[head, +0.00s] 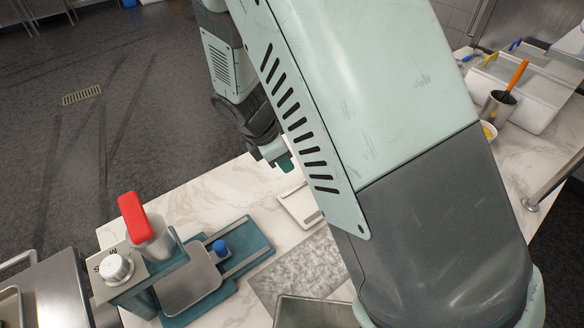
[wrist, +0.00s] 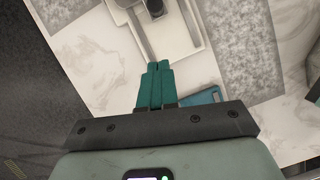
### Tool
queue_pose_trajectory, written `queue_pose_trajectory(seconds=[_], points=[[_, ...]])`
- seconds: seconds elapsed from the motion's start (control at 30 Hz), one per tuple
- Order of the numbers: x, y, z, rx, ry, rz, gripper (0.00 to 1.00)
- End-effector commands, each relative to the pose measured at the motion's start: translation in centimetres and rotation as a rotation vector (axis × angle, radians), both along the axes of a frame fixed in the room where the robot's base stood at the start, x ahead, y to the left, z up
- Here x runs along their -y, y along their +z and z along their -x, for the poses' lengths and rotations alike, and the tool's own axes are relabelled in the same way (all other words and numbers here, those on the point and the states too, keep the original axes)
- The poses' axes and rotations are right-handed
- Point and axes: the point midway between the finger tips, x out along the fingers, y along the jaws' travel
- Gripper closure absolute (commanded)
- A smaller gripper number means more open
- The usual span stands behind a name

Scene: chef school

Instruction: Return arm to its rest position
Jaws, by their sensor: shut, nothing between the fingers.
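My gripper (wrist: 158,68) shows in the wrist view with its two teal fingers pressed together and nothing between them. In the head view, my gripper (head: 285,163) hangs above the far edge of the marble counter (head: 225,195), partly hidden by my large arm link. In the wrist view the fingertips point toward a pale tray (wrist: 205,30) with a grey-handled item in it. I cannot tell the height of the fingers above the counter.
A teal slicer-like machine (head: 185,280) with a red handle (head: 133,215) and a white knob stands at the lower left. A metal pot (head: 497,108) with an orange-handled tool stands at the right, beside white containers (head: 535,105). Dark floor (head: 120,130) is open at the left.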

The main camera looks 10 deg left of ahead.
Motion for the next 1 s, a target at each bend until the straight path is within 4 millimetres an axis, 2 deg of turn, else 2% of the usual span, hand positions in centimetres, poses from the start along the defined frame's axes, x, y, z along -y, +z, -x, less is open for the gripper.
queue_pose_trajectory(seconds=[0.27,0.37,0.47,0.53,0.67,0.8,1.0], points=[[0.0,0.9,0.1,0.004,-0.013,-0.007,1.0],[0.8,2.8,-0.1,0.03,-0.09,-0.042,1.0],[2.7,6.5,-0.1,0.078,-0.25,-0.113,1.0],[4.6,9.7,0.3,0.12,-0.398,-0.176,1.0],[8.2,15.3,1.9,0.197,-0.682,-0.301,1.0],[11.9,20.4,4.8,0.274,-0.976,-0.431,1.0],[16.2,25.7,10.4,0.379,-1.375,-0.62,1.0]])
